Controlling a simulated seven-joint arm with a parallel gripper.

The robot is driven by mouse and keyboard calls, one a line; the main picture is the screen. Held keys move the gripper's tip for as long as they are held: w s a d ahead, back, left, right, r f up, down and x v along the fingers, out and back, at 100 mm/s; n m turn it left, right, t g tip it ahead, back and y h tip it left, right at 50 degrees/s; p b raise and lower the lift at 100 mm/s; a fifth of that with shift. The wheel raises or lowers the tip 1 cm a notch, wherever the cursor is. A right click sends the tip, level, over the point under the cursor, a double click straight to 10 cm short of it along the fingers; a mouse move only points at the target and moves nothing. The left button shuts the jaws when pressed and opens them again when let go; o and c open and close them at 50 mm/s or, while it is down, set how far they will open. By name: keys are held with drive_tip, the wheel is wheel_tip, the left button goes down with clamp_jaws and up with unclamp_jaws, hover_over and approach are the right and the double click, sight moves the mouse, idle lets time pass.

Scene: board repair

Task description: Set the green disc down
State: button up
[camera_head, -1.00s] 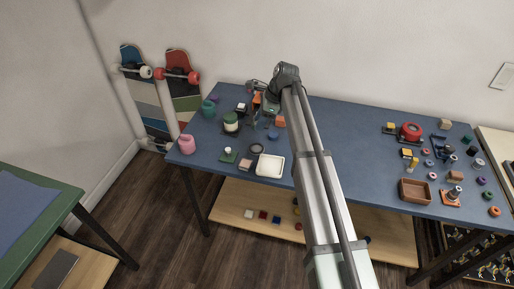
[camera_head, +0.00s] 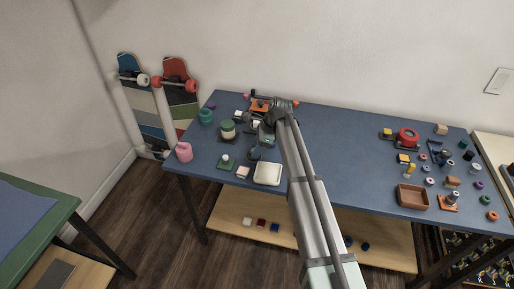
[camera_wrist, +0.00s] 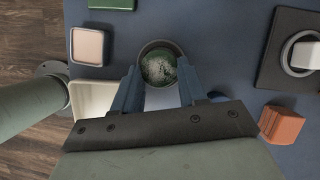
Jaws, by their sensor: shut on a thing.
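The green disc (camera_wrist: 160,68) shows in the wrist view between the blue fingers of my gripper (camera_wrist: 158,82), which is shut on it. Its face has pale speckles. A dark round ring or dish (camera_wrist: 158,44) shows around the disc's far edge. I cannot tell whether the disc touches it or hangs above it. In the head view my gripper (camera_head: 262,142) is low over the left part of the blue table (camera_head: 340,140), just behind the white tray. The disc cannot be made out there.
The white tray (camera_head: 267,183) also shows in the wrist view (camera_wrist: 90,97), left of the fingers. A pinkish square block (camera_wrist: 87,46) and an orange block (camera_wrist: 281,124) lie near. A green-topped jar (camera_head: 227,127) stands left.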

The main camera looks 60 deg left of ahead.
drive_tip(key=shift+f, duration=0.55)
drive_tip(key=o, duration=1.1)
drive_tip(key=shift+c, duration=0.2)
drive_tip(key=shift+o, duration=0.2)
drive_tip(key=shift+d+f, duration=0.15)
drive_tip(key=shift+s+d, duration=0.1)
drive_tip(key=shift+r, duration=0.35)
drive_tip(key=v, duration=1.2)
drive_tip(key=shift+a+r, duration=0.2)
drive_tip(key=shift+r, duration=0.2)
